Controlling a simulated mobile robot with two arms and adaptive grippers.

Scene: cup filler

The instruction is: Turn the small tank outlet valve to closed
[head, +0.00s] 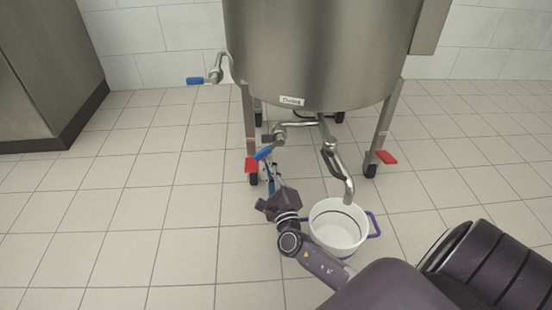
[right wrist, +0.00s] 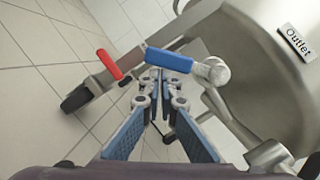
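The tank's outlet valve (head: 277,134) is on a pipe under the steel tank (head: 320,50). Its blue lever (head: 264,153) sticks out down and to the left; in the right wrist view the lever (right wrist: 170,60) lies across the picture, just beyond my fingertips. My right gripper (head: 270,172) points up at the lever from below. In the right wrist view its fingers (right wrist: 162,78) come together, with nothing seen between them. Whether the tips touch the lever I cannot tell. An "Outlet" label (right wrist: 297,42) is on the tank. My left gripper is not in view.
A white pot (head: 338,228) with purple handles stands on the floor under the curved spout (head: 340,170). Another blue-levered valve (head: 212,76) is on the tank's left side. The tank legs have casters with red pedals (head: 386,157). The tiled floor at left is clear.

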